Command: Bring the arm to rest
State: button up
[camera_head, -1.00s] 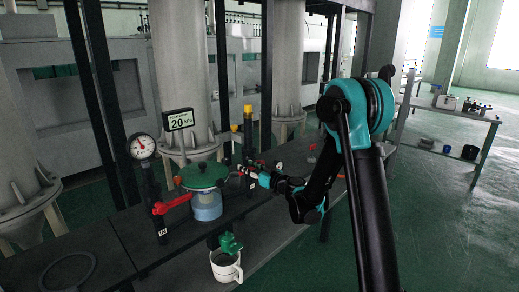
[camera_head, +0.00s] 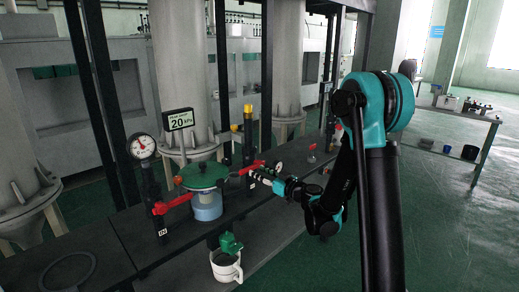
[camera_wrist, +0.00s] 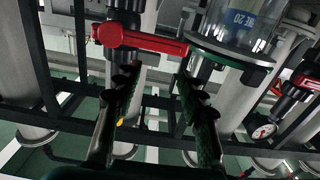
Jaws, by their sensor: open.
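My gripper (camera_head: 258,174) is open and empty, just right of the green-lidded vessel (camera_head: 205,176) on the dark bench. In the wrist view my gripper (camera_wrist: 158,75) has its two dark fingers spread, with nothing between them. A red lever (camera_wrist: 135,38) crosses beyond the fingertips there, beside the clear vessel (camera_wrist: 238,25). In the head view a red lever (camera_head: 251,167) shows just above the gripper; whether they touch cannot be told. My arm is bent, its elbow low to the right of the bench.
Another red lever (camera_head: 172,203) and a gauge (camera_head: 142,146) stand left of the vessel. A white mug (camera_head: 227,268) sits below a green valve (camera_head: 230,244). Yellow-topped posts (camera_head: 247,112) rise behind.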

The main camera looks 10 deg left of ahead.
jog(key=s+d+f+m+g+h, duration=0.2)
jog(key=s+d+f+m+h, duration=0.1)
jog(key=s+d, duration=0.7)
jog(key=s+d+f+m+g+h, duration=0.2)
jog(key=s+d+f+m+h, duration=0.2)
jog(key=s+d, duration=0.6)
jog(key=s+d+f+m+g+h, duration=0.2)
jog(key=s+d+f+h, duration=0.4)
jog(key=s+d, duration=0.3)
jog(key=shift+s+d+m+g+h, duration=0.4)
jog(key=shift+d+m+h, duration=0.25)
jog(key=shift+d, duration=0.2)
